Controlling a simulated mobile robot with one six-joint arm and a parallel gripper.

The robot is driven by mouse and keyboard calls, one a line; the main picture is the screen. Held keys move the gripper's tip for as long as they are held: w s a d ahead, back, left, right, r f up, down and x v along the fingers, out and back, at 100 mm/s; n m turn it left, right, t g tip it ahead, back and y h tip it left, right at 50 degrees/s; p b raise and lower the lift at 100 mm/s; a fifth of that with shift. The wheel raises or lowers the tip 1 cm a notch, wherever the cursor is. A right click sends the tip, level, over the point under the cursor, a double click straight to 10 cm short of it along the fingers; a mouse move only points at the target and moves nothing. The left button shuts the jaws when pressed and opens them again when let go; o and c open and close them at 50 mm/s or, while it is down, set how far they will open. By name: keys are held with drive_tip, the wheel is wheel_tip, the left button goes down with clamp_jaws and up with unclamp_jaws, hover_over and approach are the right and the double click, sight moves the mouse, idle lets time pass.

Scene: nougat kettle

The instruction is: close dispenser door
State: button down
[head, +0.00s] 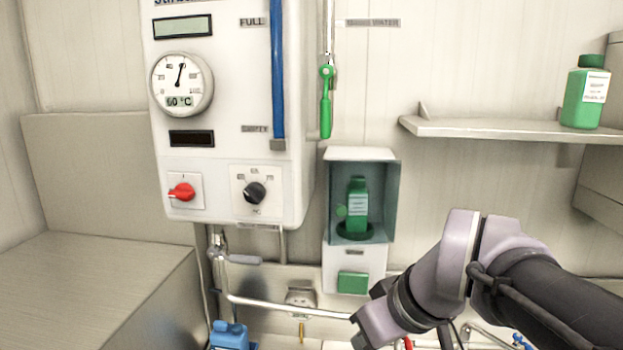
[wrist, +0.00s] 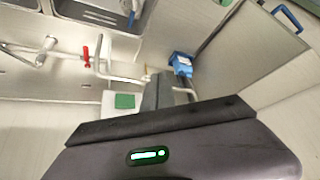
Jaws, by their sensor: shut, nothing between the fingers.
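The dispenser is a white wall box (head: 336,258) with an open front compartment at centre right in the head view. A green bottle (head: 357,205) with a pale label stands inside, and a green pad (head: 352,283) is on the lower front. A grey-green panel (head: 393,202) stands at the compartment's right edge; I cannot tell clearly whether it is the swung-open door or the side wall. In the wrist view the green pad (wrist: 124,101) appears upside down beyond my gripper (wrist: 157,82). My gripper is shut and empty. In the head view its fingertips are hidden; my arm reaches in from the right.
A white control unit (head: 222,130) hangs left of the dispenser. A shelf (head: 500,128) with another green bottle (head: 587,95) is at right. Pipes (head: 290,308) and a blue container (head: 229,336) lie below.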

drive_tip(key=w+d+r+n+p, duration=0.1)
drive_tip(key=w+r+n+p, duration=0.2)
drive_tip(key=w+r+p, duration=0.4)
drive_tip(key=w+d+r+n+p, duration=0.1)
drive_tip(key=w+r+n+p, duration=0.2)
drive_tip(key=w+r+p, duration=0.45)
drive_tip(key=n+y+p, duration=0.1)
drive_tip(key=n+p, duration=0.5)
drive_tip(key=p, duration=0.2)
approach(345, 191)
drive_tip(key=s+a+f, duration=0.2)
drive_tip(key=a+f, duration=0.2)
drive_tip(key=f, duration=0.2)
drive_tip(key=w+p, duration=0.3)
drive_tip(key=shift+f, duration=0.4)
drive_tip(key=shift+w+f, duration=0.2)
drive_tip(key=shift+w, duration=0.4)
drive_tip(key=shift+s, duration=0.1)
